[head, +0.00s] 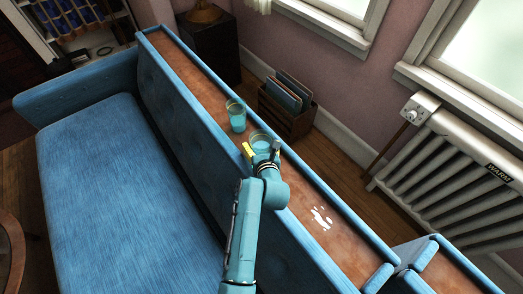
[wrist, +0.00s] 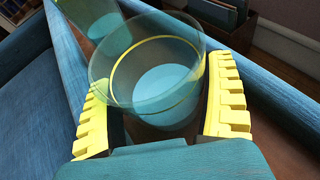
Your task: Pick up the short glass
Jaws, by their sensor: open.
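A clear glass with a yellow band and a teal base (wrist: 168,80) stands between the fingers of my gripper (wrist: 155,95) in the wrist view. In the head view this glass (head: 260,138) is on the brown ledge behind the sofa, partly hidden by my gripper (head: 262,148). My gripper is open, with one yellow finger on each side of the glass; I cannot tell whether either touches it. A second, narrower and taller-looking glass (head: 236,116) stands farther along the ledge. It also shows at the upper left in the wrist view (wrist: 98,22).
The brown ledge (head: 187,72) is narrow, with raised blue edges. A white spill or mark (head: 320,218) lies on it nearer to me. A wooden rack (head: 287,108) with blue folders stands on the floor beyond. A radiator (head: 460,170) is at the right.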

